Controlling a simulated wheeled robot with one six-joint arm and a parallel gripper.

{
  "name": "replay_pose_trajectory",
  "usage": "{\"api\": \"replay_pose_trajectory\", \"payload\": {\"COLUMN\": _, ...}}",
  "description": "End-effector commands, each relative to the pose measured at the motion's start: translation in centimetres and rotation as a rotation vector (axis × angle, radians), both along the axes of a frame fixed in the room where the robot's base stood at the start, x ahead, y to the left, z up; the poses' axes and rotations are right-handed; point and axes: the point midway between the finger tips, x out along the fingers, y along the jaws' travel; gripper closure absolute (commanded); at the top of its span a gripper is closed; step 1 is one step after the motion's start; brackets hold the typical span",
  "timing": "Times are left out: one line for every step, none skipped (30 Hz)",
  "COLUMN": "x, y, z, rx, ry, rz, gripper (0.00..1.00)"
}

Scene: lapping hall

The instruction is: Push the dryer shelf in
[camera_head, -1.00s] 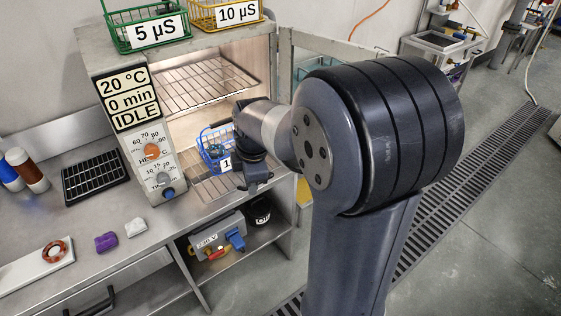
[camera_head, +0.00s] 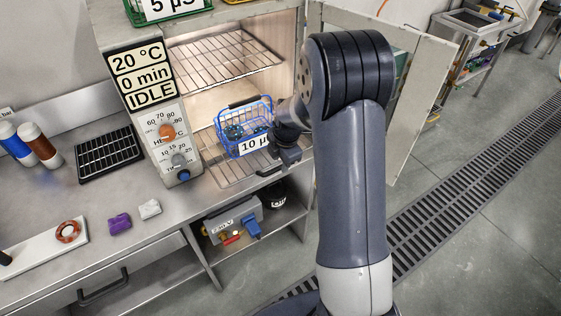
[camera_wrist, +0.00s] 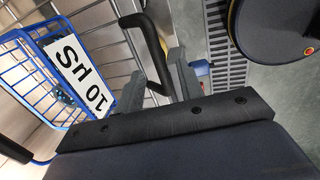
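The dryer shelf is the lower wire rack (camera_head: 222,174) in the open dryer (camera_head: 190,95), its front edge near the opening. A blue wire basket (camera_head: 228,150) labelled 10 µS stands on it; it also shows in the wrist view (camera_wrist: 22,75). A dark bar handle (camera_head: 268,172) is at the rack's front; in the wrist view the handle (camera_wrist: 147,50) reaches between the grey fingertips. My gripper (camera_wrist: 158,86) looks open, with gaps beside the bar. In the head view my gripper (camera_head: 286,160) is at the rack's front right; its fingertips are hard to make out.
An upper wire rack (camera_head: 225,58) is in the dryer. Its door (camera_head: 408,120) stands open at the right. A green basket (camera_head: 135,10) is on top. A black tray (camera_head: 110,152) lies on the bench.

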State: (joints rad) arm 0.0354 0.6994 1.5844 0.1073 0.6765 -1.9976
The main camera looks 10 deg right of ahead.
Motion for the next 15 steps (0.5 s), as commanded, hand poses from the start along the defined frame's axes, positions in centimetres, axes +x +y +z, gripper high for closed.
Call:
{"api": "replay_pose_trajectory", "payload": {"x": 0.1, "y": 0.1, "z": -0.5, "rx": 0.000, "ry": 0.003, "rz": 0.000, "gripper": 0.64}}
{"api": "replay_pose_trajectory", "payload": {"x": 0.2, "y": 0.1, "z": -0.9, "rx": 0.000, "ry": 0.002, "rz": 0.000, "gripper": 0.64}}
{"api": "replay_pose_trajectory", "payload": {"x": 0.2, "y": 0.1, "z": -1.2, "rx": 0.001, "ry": 0.001, "rz": 0.000, "gripper": 0.64}}
{"api": "replay_pose_trajectory", "payload": {"x": 0.3, "y": 0.1, "z": -1.4, "rx": 0.001, "ry": 0.001, "rz": 0.000, "gripper": 0.64}}
{"api": "replay_pose_trajectory", "payload": {"x": 0.3, "y": 0.1, "z": -1.6, "rx": 0.001, "ry": 0.001, "rz": 0.000, "gripper": 0.64}}
{"api": "replay_pose_trajectory", "payload": {"x": 0.4, "y": 0.1, "z": -1.8, "rx": 0.000, "ry": 0.001, "rz": 0.000, "gripper": 0.64}}
{"api": "replay_pose_trajectory", "payload": {"x": 0.4, "y": 0.1, "z": -1.9, "rx": 0.000, "ry": 0.000, "rz": 0.000, "gripper": 0.64}}
{"api": "replay_pose_trajectory", "payload": {"x": 0.4, "y": 0.1, "z": -2.0, "rx": 0.000, "ry": 0.000, "rz": 0.000, "gripper": 0.64}}
{"api": "replay_pose_trajectory", "payload": {"x": 0.4, "y": 0.1, "z": -2.1, "rx": 0.000, "ry": -0.001, "rz": 0.000, "gripper": 0.64}}
{"api": "replay_pose_trajectory", "payload": {"x": 0.4, "y": 0.2, "z": -2.2, "rx": 0.000, "ry": -0.001, "rz": 0.000, "gripper": 0.64}}
{"api": "replay_pose_trajectory", "payload": {"x": 0.5, "y": 0.2, "z": -2.2, "rx": -0.001, "ry": -0.001, "rz": 0.000, "gripper": 0.64}}
{"api": "replay_pose_trajectory", "payload": {"x": 0.5, "y": 0.2, "z": -2.2, "rx": -0.001, "ry": -0.001, "rz": 0.000, "gripper": 0.64}}
{"api": "replay_pose_trajectory", "payload": {"x": 0.5, "y": 0.2, "z": -2.2, "rx": -0.001, "ry": -0.001, "rz": 0.000, "gripper": 0.64}}
{"api": "replay_pose_trajectory", "payload": {"x": 0.5, "y": 0.2, "z": -2.2, "rx": -0.001, "ry": -0.001, "rz": 0.000, "gripper": 0.64}}
{"api": "replay_pose_trajectory", "payload": {"x": 0.5, "y": 0.1, "z": -2.2, "rx": -0.001, "ry": -0.001, "rz": 0.000, "gripper": 0.64}}
